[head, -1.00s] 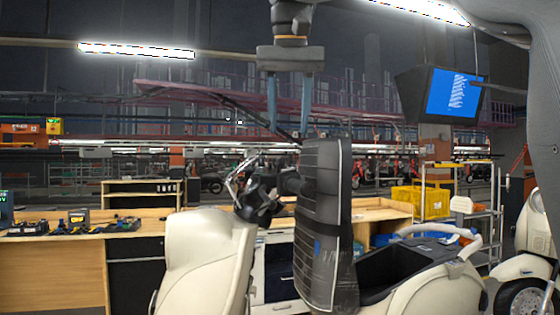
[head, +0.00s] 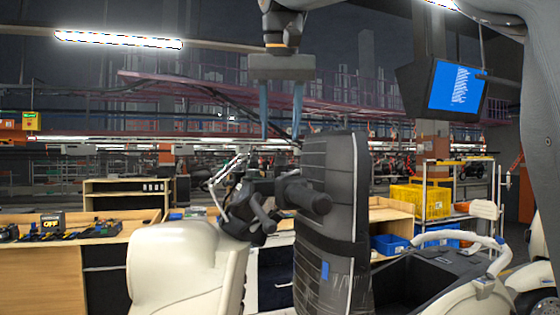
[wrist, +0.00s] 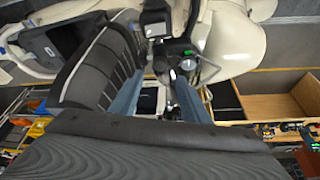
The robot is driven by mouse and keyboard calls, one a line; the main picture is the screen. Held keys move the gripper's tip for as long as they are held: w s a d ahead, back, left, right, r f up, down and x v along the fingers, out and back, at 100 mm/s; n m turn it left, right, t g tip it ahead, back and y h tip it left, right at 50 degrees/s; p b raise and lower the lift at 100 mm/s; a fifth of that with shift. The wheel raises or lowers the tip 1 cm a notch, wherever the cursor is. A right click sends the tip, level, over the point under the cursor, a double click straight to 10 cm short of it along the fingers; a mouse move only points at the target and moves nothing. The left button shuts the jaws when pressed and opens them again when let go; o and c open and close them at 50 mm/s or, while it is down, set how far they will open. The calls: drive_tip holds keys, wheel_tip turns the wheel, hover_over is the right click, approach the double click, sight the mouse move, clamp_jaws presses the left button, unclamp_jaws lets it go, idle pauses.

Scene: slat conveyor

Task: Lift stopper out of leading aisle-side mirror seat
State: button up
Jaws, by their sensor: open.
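My gripper (head: 281,134) is open and empty, pointing down, with two blue-grey fingers. In the head view it appears above the handlebar area of the nearest cream scooter (head: 182,265). The dark handlebar assembly (head: 252,205) has a round grip end and thin metal levers. In the wrist view my gripper (wrist: 160,82) has its fingers on either side of the handlebar and dial area (wrist: 184,64), and no object is held between them. I cannot make out the stopper or the mirror seat; they are too small or hidden.
A tall dark ribbed seat (head: 323,220), partly wrapped in plastic, stands close to the handlebar on the right. Another cream scooter (head: 480,298) is at lower right. A wooden bench (head: 50,265) stands on the left. Yellow bins (head: 420,201) and a blue-screened monitor (head: 455,88) are farther back.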

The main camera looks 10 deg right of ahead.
sight(281, 164)
drive_tip(key=shift+s+p+x, duration=0.2)
drive_tip(key=shift+p+x, duration=0.9)
drive_tip(key=shift+x, duration=1.45)
drive_tip(key=shift+f, duration=0.1)
clamp_jaws()
